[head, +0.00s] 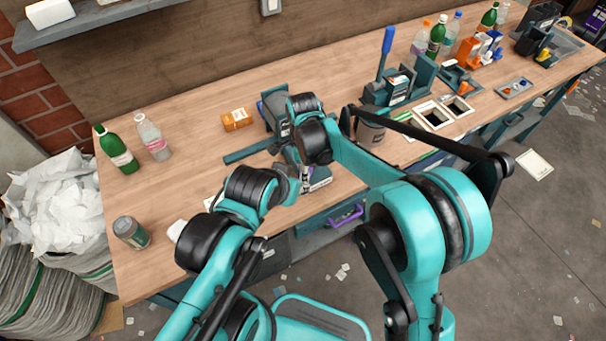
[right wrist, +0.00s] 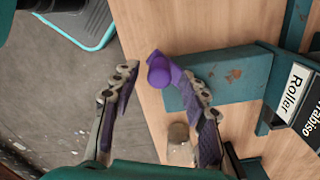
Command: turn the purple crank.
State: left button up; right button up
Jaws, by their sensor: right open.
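The purple crank (right wrist: 160,72) shows in the right wrist view, with a rounded knob, beside a teal machine block (right wrist: 225,75). In the head view my right arm and wrist hide most of this spot, and I cannot make out the crank for sure. My left gripper (head: 304,180) is close to the table's front edge in the head view, small and partly covered. Its jaws cannot be read.
A label reading "Roller" (right wrist: 292,92) is on the machine. A purple piece (head: 347,215) shows below the table edge. A tall blue lever (head: 386,50) stands behind my right arm. The wooden table (head: 190,95) is clear at the back left.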

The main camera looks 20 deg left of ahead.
notch_tip(320, 180, up, 10)
jog(key=shift+r, duration=0.15)
dwell(0.4)
